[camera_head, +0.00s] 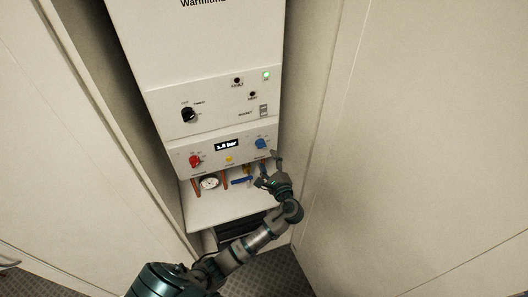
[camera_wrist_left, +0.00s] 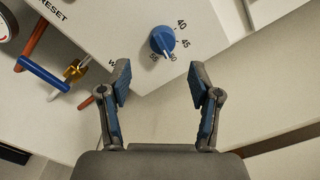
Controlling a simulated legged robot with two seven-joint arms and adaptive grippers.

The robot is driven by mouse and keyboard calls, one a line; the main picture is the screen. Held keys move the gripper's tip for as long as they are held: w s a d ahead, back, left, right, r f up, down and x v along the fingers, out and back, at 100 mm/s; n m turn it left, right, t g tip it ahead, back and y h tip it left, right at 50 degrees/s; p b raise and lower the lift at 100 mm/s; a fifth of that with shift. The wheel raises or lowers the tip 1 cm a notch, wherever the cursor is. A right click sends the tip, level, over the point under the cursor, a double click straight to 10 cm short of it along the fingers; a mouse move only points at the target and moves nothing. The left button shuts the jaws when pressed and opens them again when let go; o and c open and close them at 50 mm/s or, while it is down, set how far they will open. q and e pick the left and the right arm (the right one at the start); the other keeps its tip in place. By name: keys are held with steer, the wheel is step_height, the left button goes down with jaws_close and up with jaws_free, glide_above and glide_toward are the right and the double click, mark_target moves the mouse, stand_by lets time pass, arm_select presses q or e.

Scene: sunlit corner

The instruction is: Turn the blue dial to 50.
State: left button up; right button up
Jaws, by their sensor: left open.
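The blue dial (camera_head: 261,143) sits at the right of the boiler's lower panel. In the left wrist view the blue dial (camera_wrist_left: 162,39) is at the top middle, with marks 40, 45, 50 and 55 around its right and lower side. Its pale pointer line faces down and slightly right, close to the 50 mark; the exact reading is hard to tell. My left gripper (camera_head: 268,169) is just below and right of the dial. Its two blue-padded fingers (camera_wrist_left: 161,76) are spread and empty, with the dial beyond the gap between them, apart from it. My right gripper is not in view.
The same panel holds a red dial (camera_head: 195,161), a yellow button (camera_head: 229,159) and a display (camera_head: 227,146) reading about 1.4 bar. Below are a round gauge (camera_head: 209,183), copper pipes and a blue valve lever (camera_wrist_left: 42,74). A black knob (camera_head: 188,115) is above. Walls flank the boiler closely.

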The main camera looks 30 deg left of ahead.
arm_select(q)
steer(key=v, duration=0.5)
steer(key=shift+s+d, duration=0.15)
steer(key=shift+d, duration=0.1)
steer(key=shift+a+f, duration=0.1)
